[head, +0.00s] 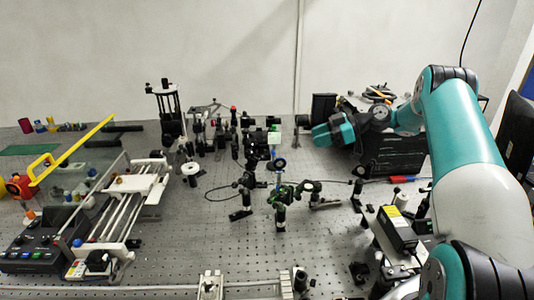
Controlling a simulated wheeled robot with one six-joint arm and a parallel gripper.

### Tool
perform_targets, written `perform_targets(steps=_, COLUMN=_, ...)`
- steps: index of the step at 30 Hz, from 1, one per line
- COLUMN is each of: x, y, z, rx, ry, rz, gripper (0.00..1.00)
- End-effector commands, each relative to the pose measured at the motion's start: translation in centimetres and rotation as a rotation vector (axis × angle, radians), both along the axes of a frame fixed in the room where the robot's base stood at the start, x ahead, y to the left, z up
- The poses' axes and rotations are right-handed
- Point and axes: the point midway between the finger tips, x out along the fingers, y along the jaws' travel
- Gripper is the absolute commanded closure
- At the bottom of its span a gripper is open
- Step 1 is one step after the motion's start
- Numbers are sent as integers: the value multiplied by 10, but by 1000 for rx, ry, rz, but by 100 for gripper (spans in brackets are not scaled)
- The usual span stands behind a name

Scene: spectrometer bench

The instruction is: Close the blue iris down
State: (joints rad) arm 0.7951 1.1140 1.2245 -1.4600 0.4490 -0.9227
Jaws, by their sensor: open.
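A small dark ring-shaped mount (279,164) on a post with a blue part stands near the middle of the bench in the head view. It looks like the blue iris, but its opening and any lever are too small to make out. My arm reaches in from the right, and its teal wrist is above the back of the bench. My gripper (303,122) is at the wrist's left end, above and right of the ring mount and apart from it. It is open, with nothing seen between the fingers, which are small and dark against the clutter.
A green-marked mount (284,193) stands just in front of the ring mount, with other post mounts close around. A railed stage (120,205) and a control box (40,250) are at left. A black box (395,155) is at back right. Bare bench (190,255) lies front left of centre.

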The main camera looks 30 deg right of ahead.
Motion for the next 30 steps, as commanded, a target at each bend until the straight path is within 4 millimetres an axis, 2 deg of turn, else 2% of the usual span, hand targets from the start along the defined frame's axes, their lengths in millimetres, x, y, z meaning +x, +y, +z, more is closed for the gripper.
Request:
perform_targets(steps=10, x=14, y=24, z=-20, rx=0, ry=-1, rz=4, gripper=60)
perform_targets(steps=12, x=23, y=40, z=-15, rx=5, ry=3, rz=5, gripper=60)
perform_targets(steps=21, x=55, y=95, z=-41, rx=3, ry=5, rz=4, gripper=60)
perform_targets(steps=27, x=73, y=122, z=-56, rx=1, ry=3, rz=3, gripper=60)
perform_targets(steps=30, x=78, y=130, z=-61, rx=1, ry=2, rz=1, gripper=60)
